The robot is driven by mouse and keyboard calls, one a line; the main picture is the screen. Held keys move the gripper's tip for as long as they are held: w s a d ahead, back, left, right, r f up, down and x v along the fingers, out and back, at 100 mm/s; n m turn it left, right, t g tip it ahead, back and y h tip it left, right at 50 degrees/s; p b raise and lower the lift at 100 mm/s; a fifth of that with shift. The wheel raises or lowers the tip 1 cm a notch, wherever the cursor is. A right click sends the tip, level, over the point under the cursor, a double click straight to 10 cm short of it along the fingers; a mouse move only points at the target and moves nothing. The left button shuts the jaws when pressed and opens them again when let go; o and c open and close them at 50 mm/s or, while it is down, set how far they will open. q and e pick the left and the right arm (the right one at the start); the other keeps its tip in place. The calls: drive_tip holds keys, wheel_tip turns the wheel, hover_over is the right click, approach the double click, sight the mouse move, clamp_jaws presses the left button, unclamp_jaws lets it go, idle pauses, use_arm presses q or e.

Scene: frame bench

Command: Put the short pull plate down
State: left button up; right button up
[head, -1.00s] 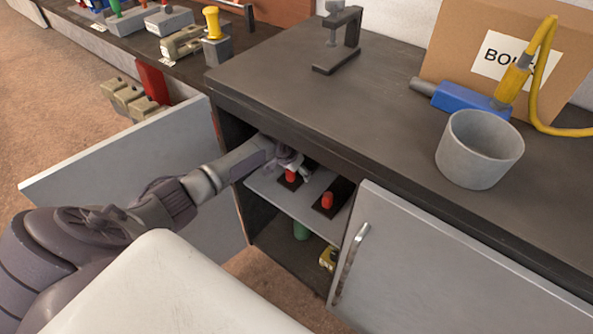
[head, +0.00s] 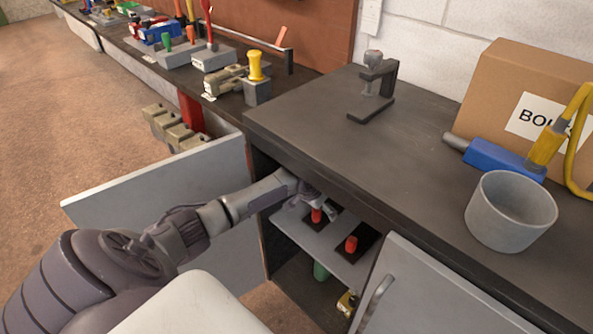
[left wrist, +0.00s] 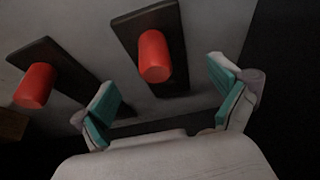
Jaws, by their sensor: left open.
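Two dark plates with red knobs lie on the grey shelf (head: 296,222) inside the open cabinet. The shorter one, the short pull plate (left wrist: 177,82), lies flat, with its red knob (left wrist: 155,56) upright on it; that knob also shows in the head view (head: 316,215). The longer plate (left wrist: 62,65) lies beside it, with its own red knob (head: 351,244). My left gripper (head: 322,203) is inside the cabinet at the short plate. In the left wrist view its teal-padded fingers (left wrist: 165,98) are spread and empty, apart from the knob. My right gripper is out of view.
The worktop edge (head: 330,180) overhangs the shelf. Open doors stand at left (head: 160,190) and right (head: 450,295). A green object (head: 320,271) and a yellow one (head: 346,303) are below the shelf. A grey cup (head: 510,212) stands on the worktop.

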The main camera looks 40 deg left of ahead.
use_arm(q)
drive_tip(key=s+p, duration=0.2)
drive_tip(key=s, duration=0.9)
drive_tip(key=s+d+f+g, duration=0.1)
drive_tip(key=s+d+f, duration=0.7)
drive_tip(key=s, duration=0.3)
drive_tip(key=s+d+f+m+g, duration=0.1)
drive_tip(key=s+d+f, duration=0.7)
drive_tip(key=s+f, duration=0.3)
drive_tip(key=shift+s+f, duration=0.2)
drive_tip(key=shift+s, duration=0.35)
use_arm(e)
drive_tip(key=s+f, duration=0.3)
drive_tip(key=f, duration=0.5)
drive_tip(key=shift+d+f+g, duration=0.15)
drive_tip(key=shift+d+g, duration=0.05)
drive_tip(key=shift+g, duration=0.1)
use_arm(q)
drive_tip(key=shift+d, duration=0.1)
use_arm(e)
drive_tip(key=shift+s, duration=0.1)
